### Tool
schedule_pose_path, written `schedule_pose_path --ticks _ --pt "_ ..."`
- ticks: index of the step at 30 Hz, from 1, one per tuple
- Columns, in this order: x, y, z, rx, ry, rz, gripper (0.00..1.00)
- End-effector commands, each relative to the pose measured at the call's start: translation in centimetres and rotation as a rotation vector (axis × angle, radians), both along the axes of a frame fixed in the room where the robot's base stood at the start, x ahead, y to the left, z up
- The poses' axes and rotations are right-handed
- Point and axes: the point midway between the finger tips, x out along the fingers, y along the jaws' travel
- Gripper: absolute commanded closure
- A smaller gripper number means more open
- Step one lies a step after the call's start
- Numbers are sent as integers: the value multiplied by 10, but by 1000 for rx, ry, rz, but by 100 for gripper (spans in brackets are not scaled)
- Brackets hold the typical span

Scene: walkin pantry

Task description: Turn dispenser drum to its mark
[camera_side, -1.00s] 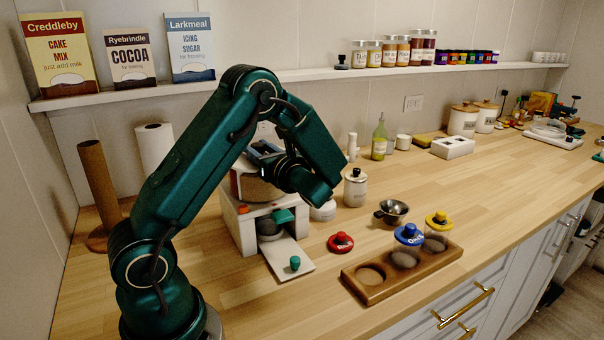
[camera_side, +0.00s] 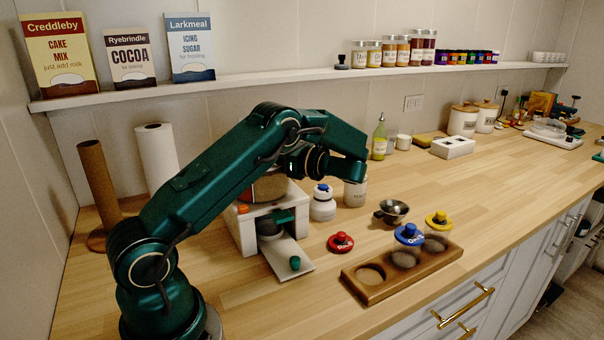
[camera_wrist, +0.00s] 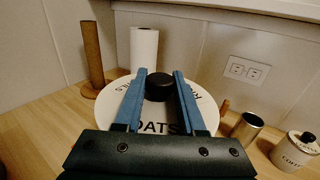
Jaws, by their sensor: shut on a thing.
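The dispenser stands on the counter in the side view, a white housing (camera_side: 246,232) with a tan drum (camera_side: 268,188) on top, partly behind my arm. In the wrist view the drum's white round top (camera_wrist: 205,108) carries dark lettering, OATS among it, partly covered by my fingers. A black knob (camera_wrist: 158,88) rises from the top. My gripper (camera_wrist: 160,76) has its blue fingers on either side of this knob and is shut on it. In the side view my fingers are hidden behind my arm. I cannot make out the mark.
A sliding tray with a green knob (camera_side: 295,263) sticks out below the drum. A white jar with a blue lid (camera_side: 322,203), a red-lidded piece (camera_side: 340,242), a metal cup (camera_side: 392,211) and a wooden rack (camera_side: 375,291) stand to the right. Two rolls (camera_side: 157,150) stand behind.

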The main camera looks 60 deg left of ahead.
Motion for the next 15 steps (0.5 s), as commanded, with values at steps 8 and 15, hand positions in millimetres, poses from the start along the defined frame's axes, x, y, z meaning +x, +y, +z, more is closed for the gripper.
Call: schedule_pose_path --ticks 8,15 --pt "0 0 -1 -1 0 72 100" --pt "0 0 0 0 0 85 100"
